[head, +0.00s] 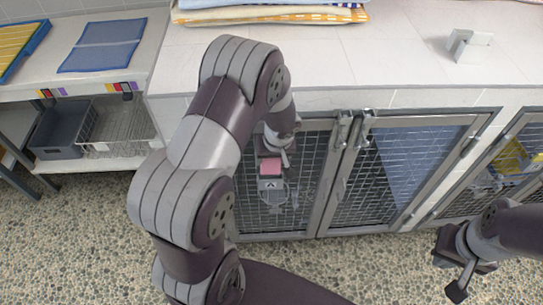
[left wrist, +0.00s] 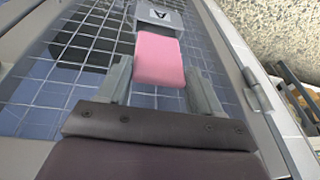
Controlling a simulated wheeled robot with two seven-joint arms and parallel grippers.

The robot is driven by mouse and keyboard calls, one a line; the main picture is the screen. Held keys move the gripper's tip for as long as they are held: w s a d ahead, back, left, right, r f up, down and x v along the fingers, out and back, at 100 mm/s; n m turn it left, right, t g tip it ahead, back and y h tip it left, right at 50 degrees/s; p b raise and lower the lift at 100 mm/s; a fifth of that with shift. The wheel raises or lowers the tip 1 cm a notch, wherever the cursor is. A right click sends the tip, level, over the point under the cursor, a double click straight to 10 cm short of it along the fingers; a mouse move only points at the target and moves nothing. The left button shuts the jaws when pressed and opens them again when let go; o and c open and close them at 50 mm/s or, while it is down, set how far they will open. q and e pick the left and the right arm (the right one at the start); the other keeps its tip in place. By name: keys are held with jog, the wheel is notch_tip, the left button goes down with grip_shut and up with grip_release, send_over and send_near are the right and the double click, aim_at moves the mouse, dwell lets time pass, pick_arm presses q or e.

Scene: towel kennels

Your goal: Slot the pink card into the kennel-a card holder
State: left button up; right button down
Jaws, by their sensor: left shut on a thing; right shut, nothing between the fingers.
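The pink card (head: 271,166) is between the fingers of my left gripper (head: 272,157), which is shut on it in front of the left kennel door. The grey card holder (head: 271,184) marked A is mounted on that door's mesh, directly below the card. In the left wrist view the pink card (left wrist: 160,62) spans between the fingers, and its far end meets the edge of the holder (left wrist: 158,18). I cannot tell whether the card's end is inside the slot. My right gripper (head: 455,273) is shut and empty at the lower right.
The mesh kennel doors (head: 330,190) have latches (head: 350,128) between them. Folded towels (head: 270,12) and a grey block (head: 469,46) are on the white top. The pebbled floor (head: 80,235) is clear at left.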

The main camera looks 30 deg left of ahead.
pick_arm(q)
jog(key=shift+f, duration=0.15)
dwell(0.4)
jog(key=shift+b, duration=0.45)
dwell(0.4)
jog(key=shift+f+b, duration=2.7)
jog(key=shift+b, duration=0.15)
jog(key=o, duration=1.2)
notch_tip(320, 180, up, 12)
jog(key=p, duration=0.2)
send_over(271, 170)
jog(key=s+d, duration=0.2)
jog(key=d, duration=0.1)
jog(key=shift+a+r, duration=0.1)
jog(key=shift+r, duration=0.1)
